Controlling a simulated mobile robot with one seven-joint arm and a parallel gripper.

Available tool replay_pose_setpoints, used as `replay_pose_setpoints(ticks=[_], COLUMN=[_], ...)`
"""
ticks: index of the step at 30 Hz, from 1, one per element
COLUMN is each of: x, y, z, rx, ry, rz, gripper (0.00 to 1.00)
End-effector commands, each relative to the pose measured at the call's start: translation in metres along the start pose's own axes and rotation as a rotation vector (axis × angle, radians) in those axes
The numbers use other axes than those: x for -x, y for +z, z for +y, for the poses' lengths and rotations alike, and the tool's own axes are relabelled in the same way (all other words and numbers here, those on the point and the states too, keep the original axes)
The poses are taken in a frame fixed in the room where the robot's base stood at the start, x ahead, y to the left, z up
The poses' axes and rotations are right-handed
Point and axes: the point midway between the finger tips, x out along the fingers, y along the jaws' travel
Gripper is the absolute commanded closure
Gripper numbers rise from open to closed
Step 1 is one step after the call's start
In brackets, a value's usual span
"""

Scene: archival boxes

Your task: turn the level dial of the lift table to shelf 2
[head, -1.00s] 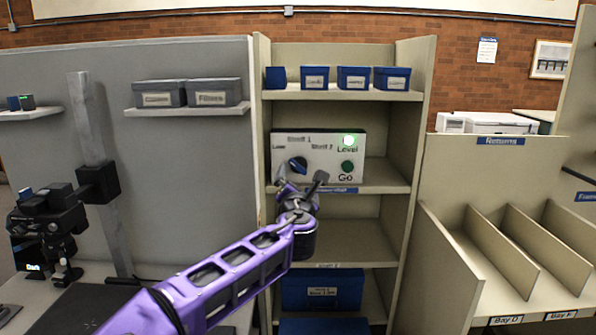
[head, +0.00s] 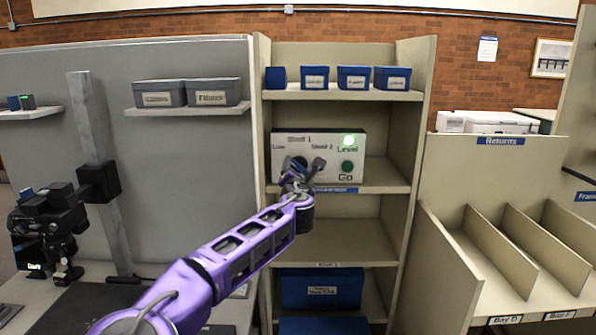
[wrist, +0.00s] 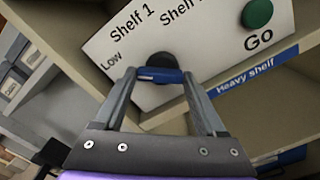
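The level dial is a round black knob with a blue bar (wrist: 161,76) on a white control panel (wrist: 115,50). The wrist view shows the panel marked Low, Shelf 1 and partly Shelf 2, with a green Go button (wrist: 257,13). My gripper (head: 305,163) is at the panel's lower left and hides most of the dial in the head view. In the wrist view, my gripper (wrist: 160,80) has its fingers spread, one at each end of the blue bar. I cannot tell whether they touch it. Which mark the dial points to is unclear.
The panel stands on a shelf of a beige rack (head: 385,185), with a blue "Heavy shelf" label (wrist: 245,80) on the edge below. Small blue boxes (head: 354,77) stand above, and a larger blue box (head: 320,290) below.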

Motion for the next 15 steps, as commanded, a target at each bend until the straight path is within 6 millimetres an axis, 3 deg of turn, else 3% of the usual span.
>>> replay_pose_setpoints(ticks=[1,9,15], x=[0.0001,0.0002,0.0003], y=[0.0001,0.0002,0.0002], z=[0.0001,0.0002,0.0000], rx=[0.000,0.000,-0.016], ry=[0.000,0.000,0.000], rz=[0.000,0.000,-0.001], gripper=[0.38,0.83,0.83])
